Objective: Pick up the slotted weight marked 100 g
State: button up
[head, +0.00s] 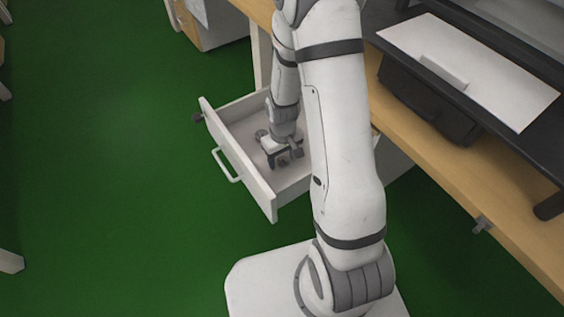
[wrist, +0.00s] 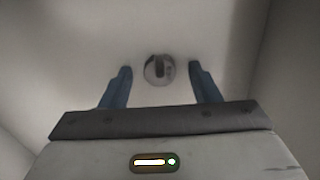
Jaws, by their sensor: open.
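In the wrist view a small round metal disc with a dark slot, which looks like a slotted weight (wrist: 159,70), lies on the pale drawer floor. No marking on it is readable. My gripper (wrist: 160,72) is open, with one blue finger to the left of the disc and one to its right, both apart from it. In the head view my gripper (head: 283,160) is down inside the open white drawer (head: 240,166). A small grey round thing (head: 261,135) shows in the drawer beside my wrist; I cannot tell what it is.
The drawer's walls rise close around my gripper, and its front has a handle (head: 227,165). A wooden bench (head: 460,170) stands to the right, with a black case (head: 428,100) and a white sheet (head: 470,70) on a dark stand. Green floor (head: 110,170) is clear at the left.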

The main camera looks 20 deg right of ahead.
jog(key=c, duration=1.1)
jog(key=shift+r, duration=0.1)
